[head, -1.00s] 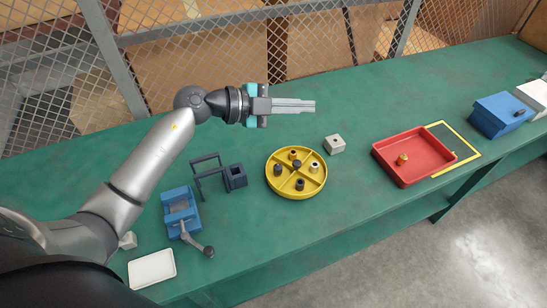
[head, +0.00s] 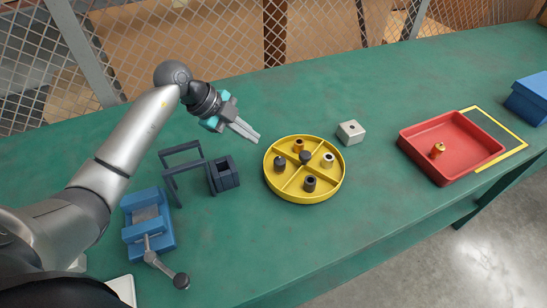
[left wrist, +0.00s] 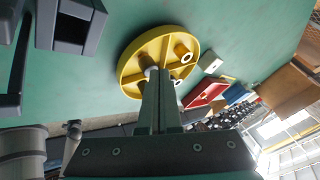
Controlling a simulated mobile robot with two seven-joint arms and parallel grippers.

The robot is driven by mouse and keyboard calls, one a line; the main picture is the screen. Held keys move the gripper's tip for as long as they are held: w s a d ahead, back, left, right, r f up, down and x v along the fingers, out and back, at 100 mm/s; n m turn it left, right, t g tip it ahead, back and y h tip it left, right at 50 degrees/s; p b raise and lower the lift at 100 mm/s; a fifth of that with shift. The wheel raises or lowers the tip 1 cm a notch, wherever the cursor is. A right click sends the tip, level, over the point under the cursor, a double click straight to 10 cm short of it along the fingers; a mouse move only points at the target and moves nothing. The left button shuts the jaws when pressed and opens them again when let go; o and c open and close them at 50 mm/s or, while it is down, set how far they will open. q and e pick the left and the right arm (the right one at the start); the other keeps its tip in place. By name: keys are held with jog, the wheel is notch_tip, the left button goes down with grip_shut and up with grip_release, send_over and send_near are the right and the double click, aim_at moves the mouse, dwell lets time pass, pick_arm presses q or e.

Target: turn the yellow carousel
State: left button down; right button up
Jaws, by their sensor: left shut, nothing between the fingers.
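The yellow carousel (head: 303,197) is a round, shallow dish on the green bench, split by ribs into compartments. It holds several small dark, copper and silver bushings, with a dark knob (head: 305,157) at its centre. My left gripper (head: 252,136) is shut and empty, just behind and left of the carousel's rim, fingers pointing down toward it. In the left wrist view the carousel (left wrist: 130,62) lies beyond my shut fingers (left wrist: 160,75), which hide part of it. I cannot tell for sure whether they touch it. My right gripper is not in view.
A dark frame with a square holder (head: 224,174) stands left of the carousel, and a blue vise (head: 148,222) is nearer. A grey block (head: 351,132) sits behind right. A red tray (head: 450,150) with a brass part lies further right. Mesh fencing runs behind the bench.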

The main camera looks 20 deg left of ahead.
aim_at(274, 152)
pick_arm(q)
jog(key=b+x, duration=0.2)
jog(key=x, duration=0.3)
jog(key=shift+f, duration=0.35)
jog(key=x, duration=0.2)
jog(key=shift+w+d+f+b, duration=0.15)
jog(key=shift+b, duration=0.25)
jog(key=shift+b+x, duration=0.4)
jog(key=shift+x, duration=0.7)
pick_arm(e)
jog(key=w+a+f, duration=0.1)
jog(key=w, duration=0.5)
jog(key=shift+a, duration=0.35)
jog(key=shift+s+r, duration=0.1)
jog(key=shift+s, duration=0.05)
